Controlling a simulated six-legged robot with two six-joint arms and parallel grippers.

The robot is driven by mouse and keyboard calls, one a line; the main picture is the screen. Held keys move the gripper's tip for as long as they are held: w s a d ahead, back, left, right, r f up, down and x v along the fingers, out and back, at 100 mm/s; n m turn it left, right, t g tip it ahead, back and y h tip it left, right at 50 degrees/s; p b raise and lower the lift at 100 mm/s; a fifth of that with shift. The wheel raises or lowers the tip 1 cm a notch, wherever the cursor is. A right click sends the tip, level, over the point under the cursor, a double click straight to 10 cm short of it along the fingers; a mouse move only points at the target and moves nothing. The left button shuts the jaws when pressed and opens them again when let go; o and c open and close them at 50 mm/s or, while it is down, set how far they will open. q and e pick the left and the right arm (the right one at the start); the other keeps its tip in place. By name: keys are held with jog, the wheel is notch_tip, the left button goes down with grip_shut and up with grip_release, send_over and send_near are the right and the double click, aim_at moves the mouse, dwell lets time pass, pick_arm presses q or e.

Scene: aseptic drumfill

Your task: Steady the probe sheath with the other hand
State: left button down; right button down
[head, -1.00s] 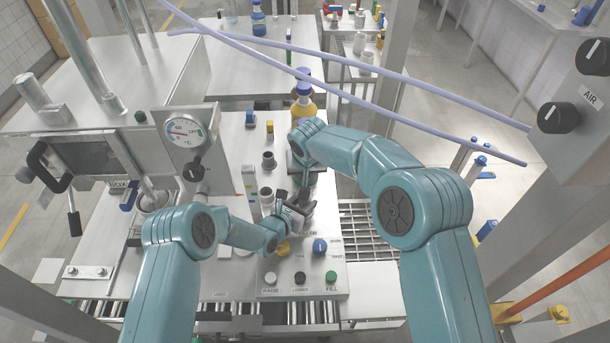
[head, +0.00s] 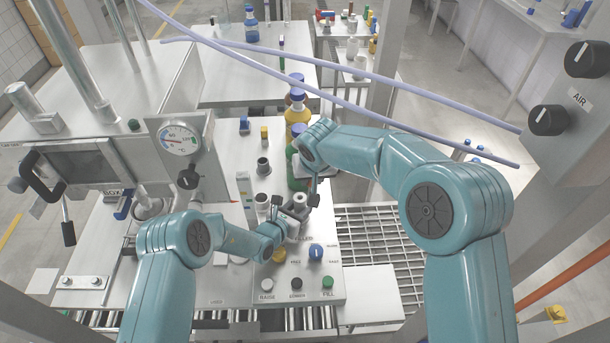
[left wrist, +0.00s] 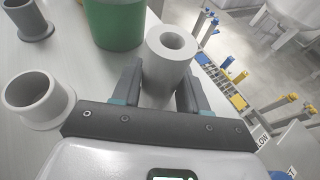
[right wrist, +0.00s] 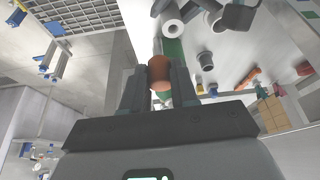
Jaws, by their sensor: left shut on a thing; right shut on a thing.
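The probe sheath, a grey upright cylinder with a hole in its top (left wrist: 168,62), stands between the fingers of my left gripper (left wrist: 158,85). In the head view the sheath (head: 299,200) shows between the dark fingertips of my left gripper (head: 297,205), which is shut on it. My right gripper (right wrist: 158,82) is shut on a small reddish-brown rounded piece (right wrist: 160,70), apart from the sheath. The right wrist view also shows the sheath's open end (right wrist: 172,28). In the head view the right arm largely hides the right gripper and its piece.
A control panel (head: 330,293) with buttons and a blue knob lies in front of the sheath. A dial gauge (head: 180,140) is at left.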

pick_arm(q)
jog(key=shift+s+f, duration=0.15)
jog(key=shift+f, duration=0.1)
pick_arm(e)
jog(key=shift+s+d+r, duration=0.5)
jog(key=shift+s+d, duration=0.25)
jog(key=shift+s+d+r, duration=0.5)
jog(key=shift+s+d, duration=0.2)
jog(key=shift+d, duration=0.05)
pick_arm(q)
jog(key=c, duration=0.5)
grip_release()
pick_arm(e)
jog(key=shift+w, duration=0.15)
pick_arm(q)
jog(key=shift+r, duration=0.15)
jog(key=shift+r, duration=0.35)
notch_tip(320, 180, up, 9)
jog(key=shift+f, duration=0.2)
jog(key=shift+r, duration=0.25)
jog(key=shift+w, duration=0.2)
